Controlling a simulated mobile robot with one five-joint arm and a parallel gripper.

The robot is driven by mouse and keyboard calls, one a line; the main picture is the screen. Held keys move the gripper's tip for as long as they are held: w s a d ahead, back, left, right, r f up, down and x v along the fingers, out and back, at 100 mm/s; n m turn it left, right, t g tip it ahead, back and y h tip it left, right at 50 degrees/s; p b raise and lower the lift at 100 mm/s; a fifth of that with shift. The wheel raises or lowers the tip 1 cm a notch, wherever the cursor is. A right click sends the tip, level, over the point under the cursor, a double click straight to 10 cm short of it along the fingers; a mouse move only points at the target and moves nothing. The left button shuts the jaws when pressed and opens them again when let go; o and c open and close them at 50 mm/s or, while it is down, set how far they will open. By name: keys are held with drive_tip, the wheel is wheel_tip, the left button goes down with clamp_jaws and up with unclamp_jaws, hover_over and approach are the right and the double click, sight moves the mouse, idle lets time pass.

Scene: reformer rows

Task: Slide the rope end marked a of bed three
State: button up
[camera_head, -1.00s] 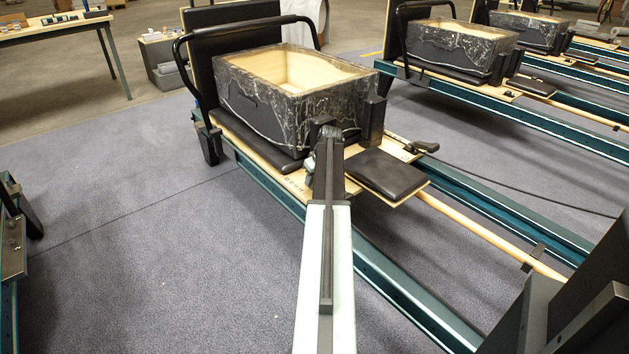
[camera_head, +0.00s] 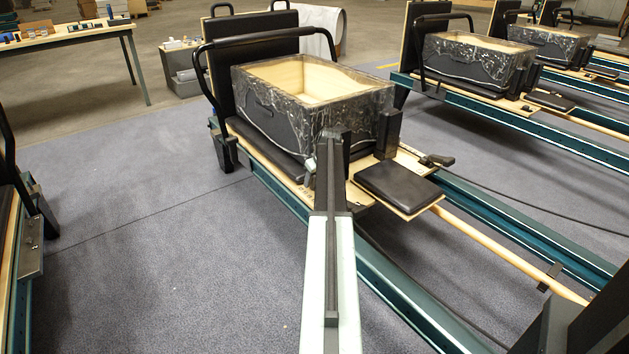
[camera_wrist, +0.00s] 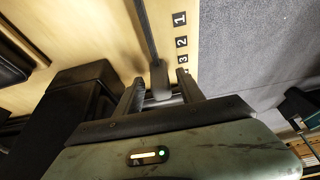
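In the wrist view, a dark grey rope end (camera_wrist: 160,80) with a thin dark rope (camera_wrist: 146,30) running up from it lies over a pale wood board. My gripper (camera_wrist: 161,92) is open, with one finger on each side of the rope end and visible gaps to both. No letter mark is readable on it. The board (camera_wrist: 211,30) carries black labels 1, 2 and 3 beside the rope. In the head view my gripper (camera_head: 325,172) is at the near edge of the closest bed (camera_head: 270,180), its fingers and the rope end too small to tell apart.
A plastic-wrapped box (camera_head: 300,105) stands on this bed, with a black padded plate (camera_head: 397,186) to its right. In the wrist view a black block (camera_wrist: 75,110) stands left of my fingers. Other beds stand at right and left. Grey carpet (camera_head: 150,260) is clear at the left.

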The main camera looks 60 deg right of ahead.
drive_tip(key=shift+r, duration=0.1)
drive_tip(key=d+p+v, duration=0.1)
drive_tip(key=p+v, duration=0.6)
drive_tip(key=shift+a+r, duration=0.25)
drive_tip(key=shift+a, duration=0.3)
drive_tip(key=shift+s, duration=0.15)
